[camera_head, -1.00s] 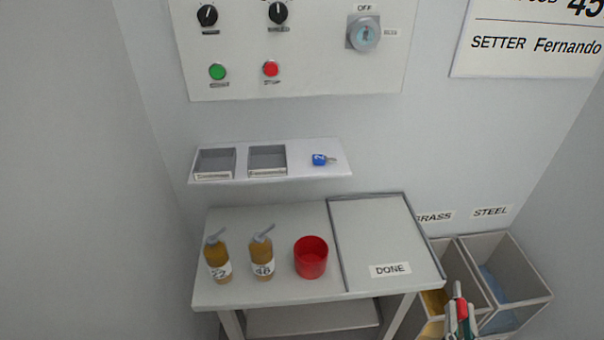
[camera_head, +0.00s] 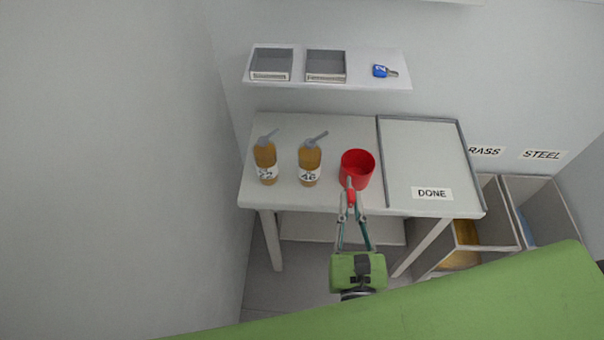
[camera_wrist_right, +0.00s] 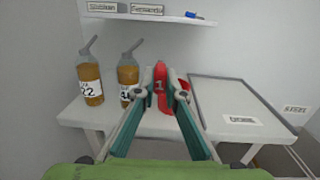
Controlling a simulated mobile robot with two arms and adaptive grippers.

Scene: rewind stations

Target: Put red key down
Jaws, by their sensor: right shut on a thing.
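My right gripper (camera_head: 351,205) is shut on the red key (camera_head: 350,196). It holds the key just in front of the red cup (camera_head: 357,163), near the table's front edge. In the right wrist view the red key (camera_wrist_right: 161,85) stands between the fingertips with a 1 on its head, and it hides part of the red cup (camera_wrist_right: 181,84). Whether the key touches the cup or the table, I cannot tell. My left gripper is not in view.
Two amber bottles (camera_head: 265,162) (camera_head: 310,163) stand left of the cup. The framed DONE area (camera_head: 425,155) on the right is empty. A shelf (camera_head: 368,84) above holds two small trays (camera_head: 271,65) (camera_head: 326,67) and a blue key (camera_head: 380,71). Bins (camera_head: 488,212) stand at the right.

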